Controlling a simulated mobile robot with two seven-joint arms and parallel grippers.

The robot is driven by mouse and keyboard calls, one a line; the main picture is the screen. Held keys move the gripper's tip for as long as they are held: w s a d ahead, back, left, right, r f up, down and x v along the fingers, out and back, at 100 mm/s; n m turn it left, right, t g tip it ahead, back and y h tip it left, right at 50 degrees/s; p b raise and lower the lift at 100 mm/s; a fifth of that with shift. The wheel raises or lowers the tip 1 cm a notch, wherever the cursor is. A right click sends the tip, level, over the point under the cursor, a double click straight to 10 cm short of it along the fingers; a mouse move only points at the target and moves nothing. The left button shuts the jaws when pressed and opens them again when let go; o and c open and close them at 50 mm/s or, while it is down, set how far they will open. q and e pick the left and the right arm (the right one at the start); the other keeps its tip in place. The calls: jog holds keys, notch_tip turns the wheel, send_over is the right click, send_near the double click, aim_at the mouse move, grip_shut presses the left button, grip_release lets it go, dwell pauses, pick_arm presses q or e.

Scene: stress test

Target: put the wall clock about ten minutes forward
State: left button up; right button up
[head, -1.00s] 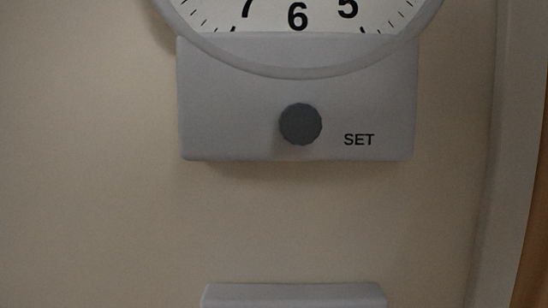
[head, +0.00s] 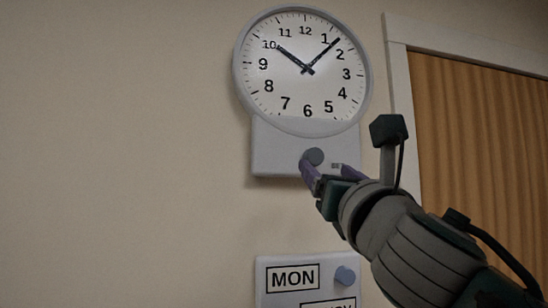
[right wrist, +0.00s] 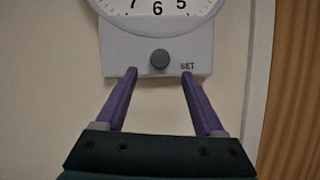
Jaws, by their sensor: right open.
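The round white wall clock (head: 290,90) hangs above a grey box (head: 270,150). Its shorter hand points near 10 and its longer hand between 1 and 2, roughly 10:07. A dark round knob (head: 314,156) sits on the box front; in the right wrist view the knob (right wrist: 160,58) has the word SET to its right. My right gripper (head: 326,170) is open in front of the box, just below the knob. In the right wrist view its purple fingertips (right wrist: 159,74) are spread either side of and slightly below the knob. Contact cannot be told. My left gripper is not in view.
Below the clock is a grey panel (head: 262,292) with a MON label and its own blue-grey knob (head: 345,275). A wooden door (head: 480,120) with a pale frame (head: 398,75) stands at the right. The wall to the left is bare.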

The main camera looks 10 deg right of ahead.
aim_at(316, 160)
jog(key=x, duration=0.6)
jog(key=shift+p, duration=0.35)
grip_shut()
